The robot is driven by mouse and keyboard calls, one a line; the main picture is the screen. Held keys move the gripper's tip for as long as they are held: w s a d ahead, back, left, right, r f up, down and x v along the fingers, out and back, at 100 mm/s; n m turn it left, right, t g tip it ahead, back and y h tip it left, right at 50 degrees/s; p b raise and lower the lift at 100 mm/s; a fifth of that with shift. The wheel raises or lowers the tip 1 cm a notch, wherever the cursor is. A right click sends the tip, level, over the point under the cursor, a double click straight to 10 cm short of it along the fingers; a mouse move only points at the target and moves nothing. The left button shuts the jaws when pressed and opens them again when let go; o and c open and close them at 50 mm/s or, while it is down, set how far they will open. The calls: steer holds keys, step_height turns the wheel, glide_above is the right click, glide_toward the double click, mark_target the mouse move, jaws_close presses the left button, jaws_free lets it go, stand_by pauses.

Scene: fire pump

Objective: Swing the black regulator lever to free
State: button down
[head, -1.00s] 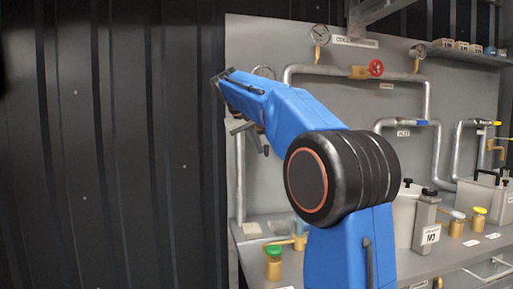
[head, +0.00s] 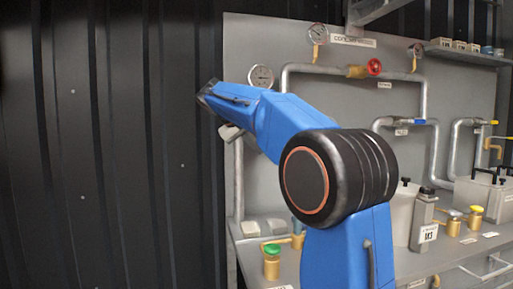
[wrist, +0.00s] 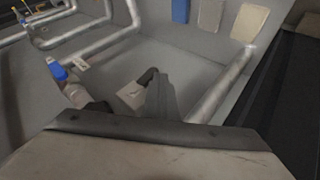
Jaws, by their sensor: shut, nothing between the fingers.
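Small black-topped fittings (head: 405,181) stand on canisters right of my arm. No part is clearly readable as the regulator lever.
A grey panel (head: 460,95) carries pipes, a red handwheel (head: 374,67), a round gauge (head: 262,77) and a blue valve handle (head: 419,121), perhaps also the blue one in the wrist view (wrist: 57,70). A green-capped brass fitting (head: 271,262) stands on the bench. A dark ribbed wall (head: 100,150) is left.

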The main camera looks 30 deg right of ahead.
steer(key=shift+s+d+f+n+g+h, duration=0.2)
steer(key=shift+d+n+h, duration=0.3)
steer(key=shift+h, duration=0.75)
steer(key=shift+s+d+f+n+h, duration=0.25)
steer(key=shift+d+h, duration=0.35)
steer(key=shift+h, duration=0.7)
steer(key=shift+s+d+f+n+g+h, duration=0.1)
steer(key=shift+d+f+n+h, duration=0.3)
steer(key=shift+h, duration=0.85)
steer(key=shift+s+d+r+n+h, duration=0.1)
steer(key=shift+d+n+h, duration=0.1)
steer(key=shift+d+h, duration=0.15)
steer(key=shift+d+r+n+h, duration=0.1)
steer(key=shift+d+n+h, duration=0.05)
steer(key=shift+d+h, duration=0.15)
steer(key=shift+d, duration=0.1)
steer(key=shift+f, duration=0.1)
